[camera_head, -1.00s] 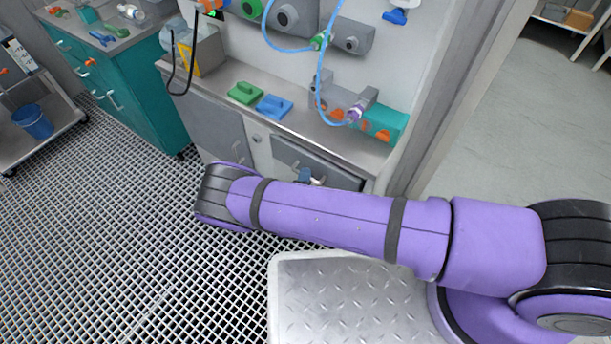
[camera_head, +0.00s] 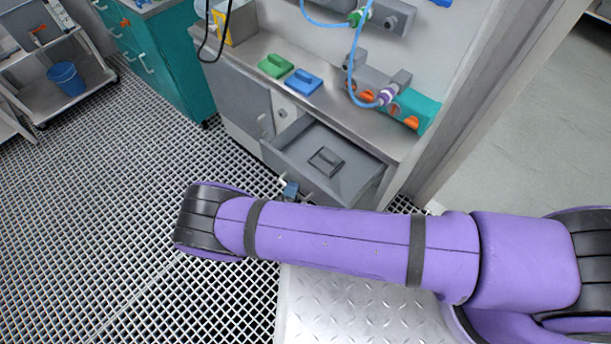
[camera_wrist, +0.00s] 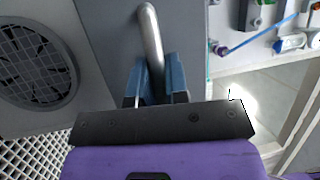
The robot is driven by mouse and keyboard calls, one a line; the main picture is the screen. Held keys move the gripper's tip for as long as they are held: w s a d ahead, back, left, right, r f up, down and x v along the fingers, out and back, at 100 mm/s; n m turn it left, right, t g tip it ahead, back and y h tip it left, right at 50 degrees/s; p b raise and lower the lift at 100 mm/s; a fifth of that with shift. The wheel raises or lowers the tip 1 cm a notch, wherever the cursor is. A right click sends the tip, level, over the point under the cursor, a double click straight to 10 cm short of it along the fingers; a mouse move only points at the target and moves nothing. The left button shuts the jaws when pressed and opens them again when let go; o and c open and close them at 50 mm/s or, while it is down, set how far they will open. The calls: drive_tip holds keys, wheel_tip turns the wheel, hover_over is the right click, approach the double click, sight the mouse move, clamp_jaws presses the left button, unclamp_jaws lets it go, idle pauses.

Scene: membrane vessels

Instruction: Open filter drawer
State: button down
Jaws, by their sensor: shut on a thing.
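The filter drawer (camera_head: 350,160) is pulled well out of the grey cabinet under the counter. A dark grey filter block (camera_head: 326,160) lies on its floor. The drawer's metal bar handle (camera_wrist: 151,40) stands out from the grey drawer front (camera_wrist: 112,25) in the wrist view. My gripper (camera_wrist: 156,78) has its blue fingers on both sides of the handle and is shut on it. In the head view my gripper (camera_head: 290,189) shows small at the drawer front, partly hidden behind my purple arm, which also covers part of the drawer front.
A green block (camera_head: 276,65) and a blue block (camera_head: 302,82) lie on the counter (camera_head: 345,112), near tubing and a teal unit (camera_head: 424,112). A door frame stands right of the cabinet. Grating floor (camera_head: 110,220) lies open to the left.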

drive_tip(key=shift+s+a, duration=0.6)
drive_tip(key=shift+s, duration=0.15)
drive_tip(key=shift+s+a, duration=0.55)
drive_tip(key=shift+s, duration=0.2)
drive_tip(key=c, duration=1.4)
unclamp_jaws()
drive_tip(key=v, duration=1.1)
drive_tip(key=shift+w, duration=0.1)
